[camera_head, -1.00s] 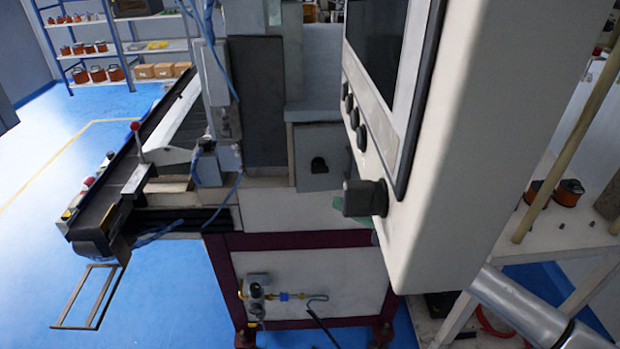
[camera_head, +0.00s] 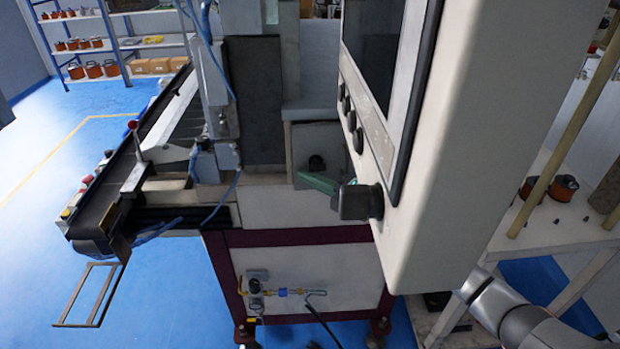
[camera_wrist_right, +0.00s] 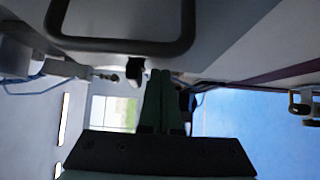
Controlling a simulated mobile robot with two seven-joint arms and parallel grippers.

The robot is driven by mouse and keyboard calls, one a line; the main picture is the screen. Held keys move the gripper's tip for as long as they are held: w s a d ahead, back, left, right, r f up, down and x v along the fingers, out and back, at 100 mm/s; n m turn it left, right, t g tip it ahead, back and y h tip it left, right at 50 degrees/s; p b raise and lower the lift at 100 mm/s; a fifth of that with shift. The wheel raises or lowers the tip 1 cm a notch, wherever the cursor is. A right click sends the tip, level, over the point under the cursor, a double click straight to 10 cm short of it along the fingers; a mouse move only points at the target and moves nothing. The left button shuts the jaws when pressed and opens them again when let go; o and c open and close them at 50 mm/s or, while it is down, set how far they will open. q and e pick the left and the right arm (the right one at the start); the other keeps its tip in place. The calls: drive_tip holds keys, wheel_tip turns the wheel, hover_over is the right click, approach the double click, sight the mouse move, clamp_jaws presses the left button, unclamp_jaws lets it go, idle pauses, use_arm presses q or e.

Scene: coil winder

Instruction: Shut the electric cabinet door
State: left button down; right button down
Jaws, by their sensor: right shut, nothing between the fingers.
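A small grey box front with a black knob-like handle (camera_head: 316,163), which I take for the electric cabinet door (camera_head: 302,140), sits in the middle of the head view. Whether it stands ajar is hard to tell. My right gripper (camera_head: 306,178) shows as green fingers poking out from behind the big control panel, just below the handle in the picture. Contact cannot be told. In the right wrist view the green fingers (camera_wrist_right: 160,74) are together and empty, with a dark knob-like thing (camera_wrist_right: 135,70) just left of their tips. My left gripper is out of view.
The large cream control panel (camera_head: 480,120) with its screen and black rotary knob (camera_head: 358,201) hides most of my right arm. A conveyor (camera_head: 120,190) runs along the left. A white table (camera_head: 560,225) stands at right. Blue floor at left is clear.

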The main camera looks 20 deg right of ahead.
sight(307, 169)
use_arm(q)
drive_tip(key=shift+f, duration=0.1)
use_arm(e)
drive_tip(key=shift+w, duration=0.1)
